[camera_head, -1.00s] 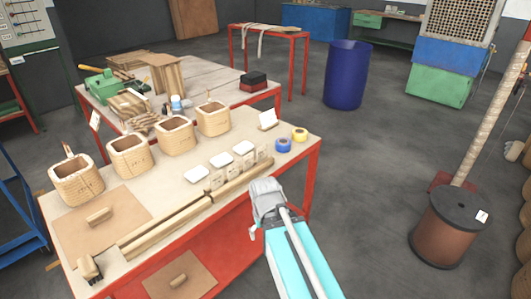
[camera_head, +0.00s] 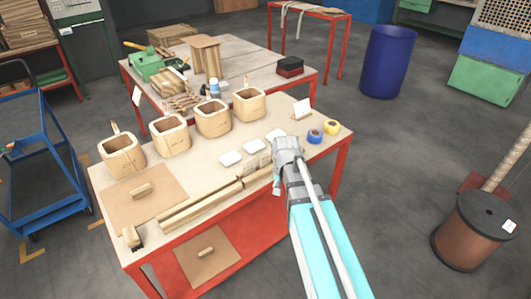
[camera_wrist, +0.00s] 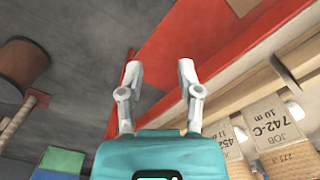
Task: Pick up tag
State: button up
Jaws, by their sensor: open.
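Beige printed tags (camera_head: 258,160) stand in a row near the front edge of the table, before several white pads. In the wrist view one tag (camera_wrist: 267,122) reads "742-C 10 m JOB". Another tag (camera_wrist: 228,138) beside it is partly cut by my gripper's finger. My gripper (camera_wrist: 161,75) is open with nothing between its fingers. In the head view my gripper (camera_head: 287,150) is at the table's front right, just right of the tags, and hides what lies behind it. In the wrist view the tags lie right of the fingers.
A wooden strip (camera_head: 215,200) runs along the front of the table (camera_head: 300,165). Blue tape (camera_head: 314,136) and yellow tape (camera_head: 331,127) lie right of my gripper. A spool (camera_head: 470,235) stands on the floor at right.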

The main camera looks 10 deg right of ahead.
jog(key=w+a+r+m+p, duration=0.3)
jog(key=w+r+m+p, duration=0.5)
jog(key=w+r+p, duration=0.5)
jog(key=w+r, duration=0.1)
jog(key=w, duration=0.2)
jog(key=shift+a+r, duration=0.2)
jog(key=shift+r, duration=0.2)
jog(key=shift+f, duration=0.15)
jog(key=b, duration=0.8)
send_over(265, 157)
notch_tip(265, 157, down, 8)
jog(key=shift+w+d+f, duration=0.1)
jog(key=shift+f, duration=0.05)
jog(key=shift+f+b, duration=2.6)
jog(key=shift+b, duration=0.1)
grip_shut()
